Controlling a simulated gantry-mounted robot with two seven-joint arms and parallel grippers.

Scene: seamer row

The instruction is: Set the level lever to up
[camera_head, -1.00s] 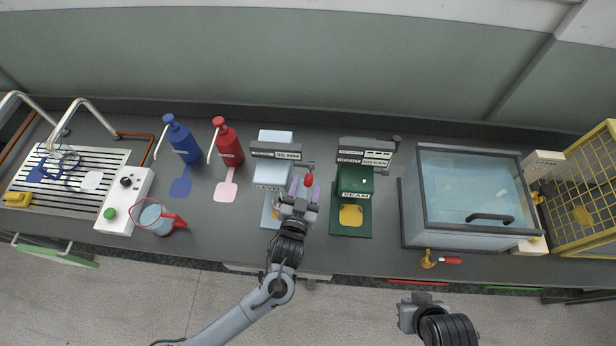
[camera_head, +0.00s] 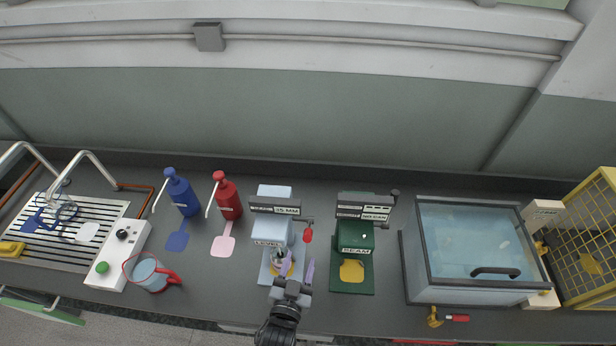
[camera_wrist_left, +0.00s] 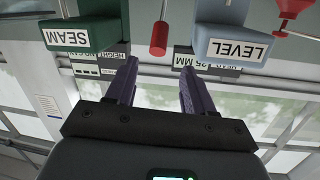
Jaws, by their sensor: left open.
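The level lever has a red grip (camera_head: 308,236) and sits at the right side of the pale blue LEVEL machine (camera_head: 273,229). In the head view its grip shows on the near side of its pivot. My left gripper (camera_head: 296,270) is open and empty, in front of the machine and on the near side of the lever, apart from it. In the left wrist view the red grip (camera_wrist_left: 159,38) shows just beyond and between the open fingertips (camera_wrist_left: 157,63). The LEVEL label (camera_wrist_left: 235,49) shows there upside down. My right gripper is out of view.
The green SEAM machine (camera_head: 354,262) stands close on the right. A red bottle (camera_head: 228,198) and a blue bottle (camera_head: 182,195) stand left. A jug (camera_head: 149,273) is near the front edge. A glass-topped tank (camera_head: 470,250) is farther right.

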